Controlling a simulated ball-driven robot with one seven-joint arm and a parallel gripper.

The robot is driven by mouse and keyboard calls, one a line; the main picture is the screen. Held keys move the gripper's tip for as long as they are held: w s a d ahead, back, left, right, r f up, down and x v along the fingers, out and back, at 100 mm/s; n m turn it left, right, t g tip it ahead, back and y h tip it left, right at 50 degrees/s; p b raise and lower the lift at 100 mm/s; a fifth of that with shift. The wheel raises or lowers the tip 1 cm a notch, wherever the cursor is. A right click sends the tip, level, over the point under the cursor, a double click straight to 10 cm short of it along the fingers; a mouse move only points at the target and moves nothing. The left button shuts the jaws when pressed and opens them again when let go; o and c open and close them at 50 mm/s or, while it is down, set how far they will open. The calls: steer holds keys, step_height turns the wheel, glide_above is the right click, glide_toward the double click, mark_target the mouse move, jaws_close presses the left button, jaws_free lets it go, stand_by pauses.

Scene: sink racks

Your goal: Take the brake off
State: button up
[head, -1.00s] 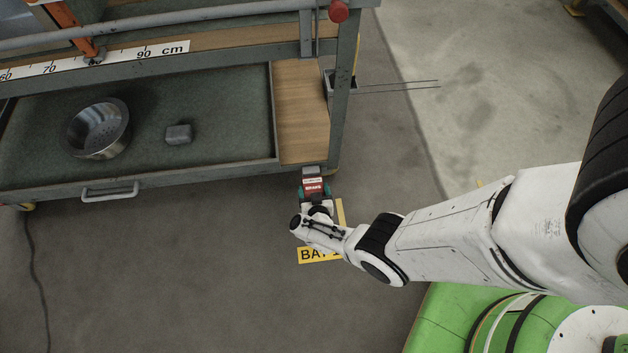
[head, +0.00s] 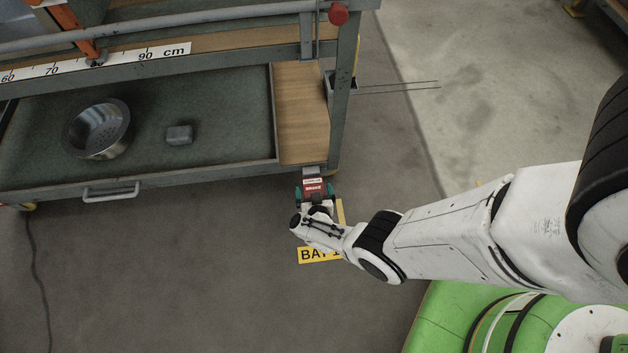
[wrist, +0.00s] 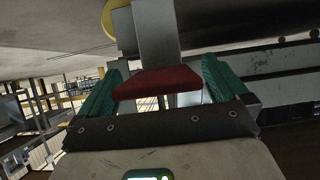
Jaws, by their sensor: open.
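The red brake pedal (head: 314,188) sticks out at the front right corner of the grey cart (head: 230,172), low by the floor. In the wrist view the red pedal (wrist: 158,82) lies between the two green fingertips, on the end of a grey metal arm (wrist: 156,35). My gripper (head: 314,192) is open around the pedal. Part of the pedal's near side is hidden behind the gripper in the head view.
A yellow bay label (head: 308,255) lies on the floor under my wrist. A black cable (head: 38,270) runs along the floor at left. The floor between is clear.

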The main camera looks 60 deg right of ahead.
steer(key=p+v, duration=0.7)
steer(key=v, duration=0.3)
steer(key=shift+s+a+r, duration=0.2)
steer(key=shift+s+a, duration=0.05)
